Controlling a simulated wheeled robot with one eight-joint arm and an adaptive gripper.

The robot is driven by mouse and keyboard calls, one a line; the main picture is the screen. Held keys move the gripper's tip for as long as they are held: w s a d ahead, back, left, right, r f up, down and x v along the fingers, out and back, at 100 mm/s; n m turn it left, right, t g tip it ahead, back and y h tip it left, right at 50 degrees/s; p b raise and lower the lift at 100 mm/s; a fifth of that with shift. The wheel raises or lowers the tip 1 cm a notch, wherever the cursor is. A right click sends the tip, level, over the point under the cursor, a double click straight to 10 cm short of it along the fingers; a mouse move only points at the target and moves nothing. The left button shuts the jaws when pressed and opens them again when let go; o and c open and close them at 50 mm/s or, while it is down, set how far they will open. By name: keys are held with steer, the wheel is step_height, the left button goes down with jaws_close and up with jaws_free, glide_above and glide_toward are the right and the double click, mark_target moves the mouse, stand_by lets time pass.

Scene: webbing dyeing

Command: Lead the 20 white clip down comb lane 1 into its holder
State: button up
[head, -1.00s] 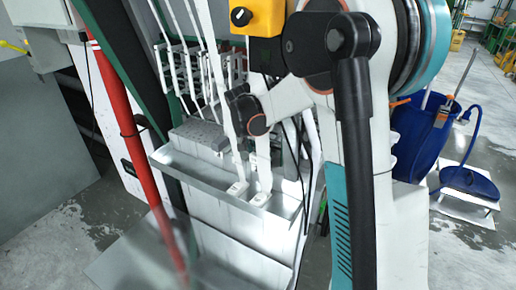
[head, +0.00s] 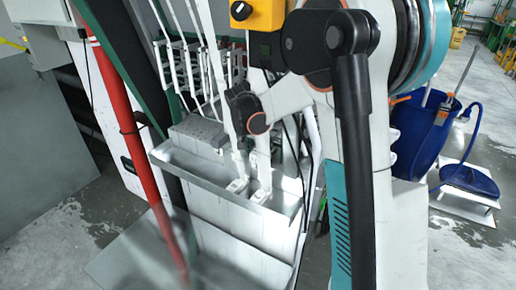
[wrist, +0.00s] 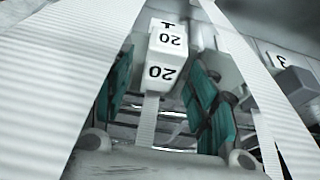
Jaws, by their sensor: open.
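The white 20 clip (wrist: 165,55) shows in the wrist view, with black 20 markings on two faces. It lies at the far end of the gap between the teal finger pads of my gripper (wrist: 160,95). The fingers stand apart, with dark gaps visible beside the clip and no clear contact. A narrow white strap (wrist: 149,120) runs from the clip back between the fingers. In the head view, a comb-like rack (head: 200,72) with white straps stands above the metal tray (head: 178,163). My arm partly covers this area, and lane 1 and the holder cannot be singled out.
Wide white webbing (wrist: 65,75) fills the left of the wrist view, and more crosses the right. A grey block marked 3 (wrist: 297,83) lies at far right. A red pipe (head: 125,125) stands left of the tray.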

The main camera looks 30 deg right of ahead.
steer(key=v, duration=0.5)
steer(key=shift+a+r, duration=0.1)
steer(key=shift+r, duration=0.05)
steer(key=s+a, duration=0.6)
steer(key=a, duration=0.4)
steer(key=shift+s, duration=0.3)
steer(key=s+a+f+n+t+y+b, duration=0.1)
steer(key=s+n, duration=0.4)
steer(key=s, duration=0.6)
steer(key=s+a+f+n+t+y+b, duration=0.1)
steer(key=s+n+b, duration=0.4)
steer(key=s, duration=0.6)
steer(key=n+t+y, duration=0.1)
steer(key=t, duration=0.1)
steer(key=shift+s+a+t+y+b, duration=0.3)
steer(key=shift+s+a+t+b, duration=0.05)
steer(key=shift+t+b, duration=0.05)
